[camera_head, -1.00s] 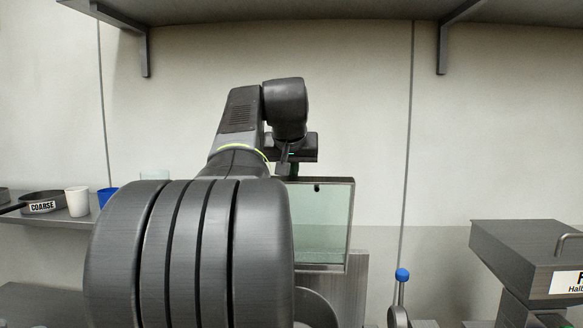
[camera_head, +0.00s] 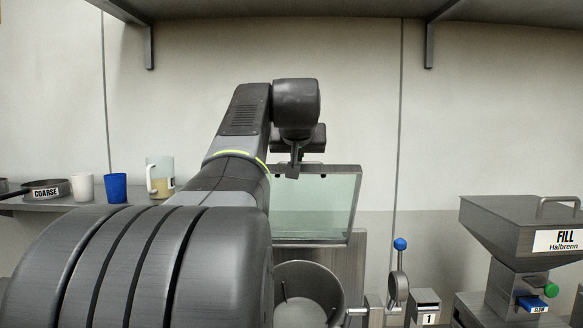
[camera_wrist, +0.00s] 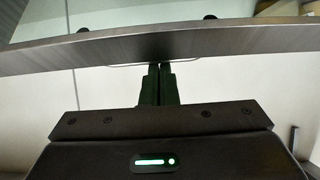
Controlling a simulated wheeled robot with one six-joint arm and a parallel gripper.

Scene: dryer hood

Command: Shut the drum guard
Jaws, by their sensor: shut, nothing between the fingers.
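The drum guard (camera_head: 318,208) is a clear greenish pane in a grey metal frame. In the head view it stands raised behind the open-topped metal drum (camera_head: 316,283), tilted a little. My arm hides its left part. My gripper (camera_head: 293,172) is at the guard's top edge, with its fingers shut and empty. In the wrist view the shut fingers (camera_wrist: 159,72) reach up to the guard's frame bar (camera_wrist: 160,45), which crosses the picture. I cannot tell whether they touch it.
A blue-knobbed lever (camera_head: 399,270) stands right of the drum. A hopper (camera_head: 525,235) labelled FILL is farther right. A shelf (camera_head: 40,203) at left holds a COARSE pan, cups and a jug (camera_head: 160,177). An overhead shelf (camera_head: 290,10) spans the top.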

